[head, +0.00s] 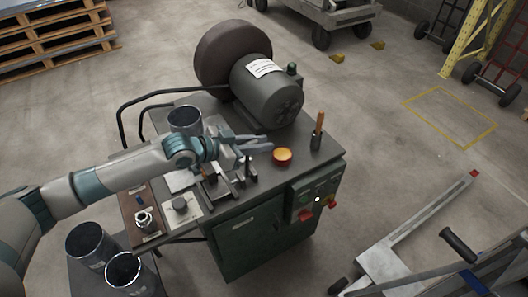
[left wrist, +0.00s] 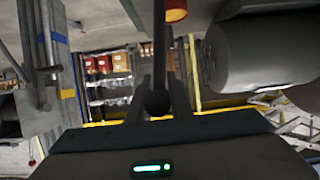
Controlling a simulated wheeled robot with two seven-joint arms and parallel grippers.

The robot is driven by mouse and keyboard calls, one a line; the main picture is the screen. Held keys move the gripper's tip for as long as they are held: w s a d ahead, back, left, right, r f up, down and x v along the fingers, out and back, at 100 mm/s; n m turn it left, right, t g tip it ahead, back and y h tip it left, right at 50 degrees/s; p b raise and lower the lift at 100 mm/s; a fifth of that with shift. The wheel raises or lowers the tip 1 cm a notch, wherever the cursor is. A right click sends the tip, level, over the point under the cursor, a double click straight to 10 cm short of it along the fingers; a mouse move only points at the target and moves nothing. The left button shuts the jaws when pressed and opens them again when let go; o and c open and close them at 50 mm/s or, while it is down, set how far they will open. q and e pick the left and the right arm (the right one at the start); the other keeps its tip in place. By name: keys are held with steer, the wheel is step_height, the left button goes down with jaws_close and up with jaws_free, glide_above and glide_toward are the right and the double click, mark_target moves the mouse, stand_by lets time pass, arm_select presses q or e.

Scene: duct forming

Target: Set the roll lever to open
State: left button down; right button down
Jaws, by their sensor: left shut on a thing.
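My left gripper (head: 258,145) reaches in from the left over the machine bench (head: 240,208). In the left wrist view its fingers are shut on a dark round knob (left wrist: 157,103) with a dark rod running up from it; this appears to be the roll lever. In the head view the gripper hides most of the lever, so its exact angle cannot be told. My right gripper is in neither view.
A yellow-and-red round part (head: 282,157) and an orange-handled tool (head: 319,128) stand right of the gripper. A large motor (head: 268,92) stands behind. Metal cans (head: 186,119) are near the arm. The control box (head: 318,195) is on the front.

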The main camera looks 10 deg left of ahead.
arm_select(q)
steer(key=shift+w+a, duration=0.2)
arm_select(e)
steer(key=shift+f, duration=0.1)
arm_select(q)
steer(key=c, duration=1.6)
jaws_free()
